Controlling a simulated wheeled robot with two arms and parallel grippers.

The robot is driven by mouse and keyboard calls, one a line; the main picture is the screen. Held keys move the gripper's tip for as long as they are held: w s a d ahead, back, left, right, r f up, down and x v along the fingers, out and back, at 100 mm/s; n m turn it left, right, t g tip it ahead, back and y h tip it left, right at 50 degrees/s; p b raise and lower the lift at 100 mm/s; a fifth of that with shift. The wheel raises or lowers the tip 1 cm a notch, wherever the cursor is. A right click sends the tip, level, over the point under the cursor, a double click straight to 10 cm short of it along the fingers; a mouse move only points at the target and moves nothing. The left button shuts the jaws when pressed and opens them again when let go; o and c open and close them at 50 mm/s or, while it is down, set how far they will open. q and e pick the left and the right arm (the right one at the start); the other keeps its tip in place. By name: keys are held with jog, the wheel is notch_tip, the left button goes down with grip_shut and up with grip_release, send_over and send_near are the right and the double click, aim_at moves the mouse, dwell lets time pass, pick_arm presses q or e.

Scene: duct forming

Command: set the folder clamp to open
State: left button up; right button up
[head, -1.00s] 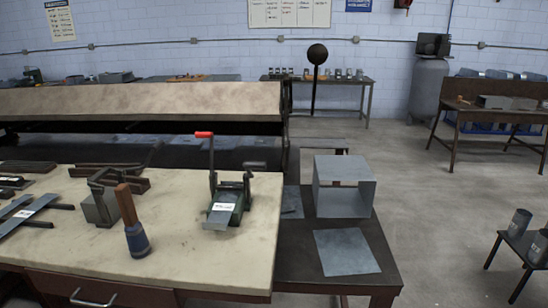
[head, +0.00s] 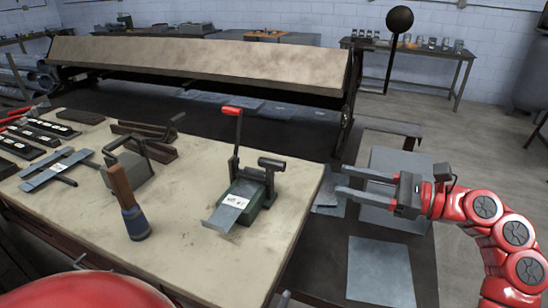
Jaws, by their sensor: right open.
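The folder clamp (head: 250,192) is a small green and dark device on the bench, near its right edge. Its lever (head: 237,140) stands upright with a red grip (head: 232,111) at the top. A grey sheet strip (head: 228,212) with a white label lies at its front. My right gripper (head: 340,181) comes in from the right, open and empty. Its fingers point left toward the clamp, well apart from it and the lever. My left gripper is not in view.
A wooden-handled tool (head: 129,205) stands on the bench left of the clamp, near a grey block with a dark handle (head: 128,172). A flat grey sheet (head: 381,272) lies on the lower table at right. The long brake machine (head: 200,65) stands behind. The bench front is clear.

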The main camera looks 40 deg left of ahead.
aim_at(262, 164)
jog(key=p+x, duration=0.2)
jog(key=x, duration=0.3)
jog(key=p+x, duration=0.2)
jog(key=x, duration=0.3)
jog(key=p+x, duration=0.2)
jog(key=x, duration=0.3)
jog(key=shift+s+a+r+p, duration=0.15)
jog(key=shift+s+a+p, duration=0.2)
jog(key=shift+s+p, duration=0.05)
jog(key=shift+s+a, duration=0.1)
jog(key=shift+a, duration=0.55)
jog(key=shift+f, duration=0.25)
grip_shut()
jog(key=shift+f, duration=0.1)
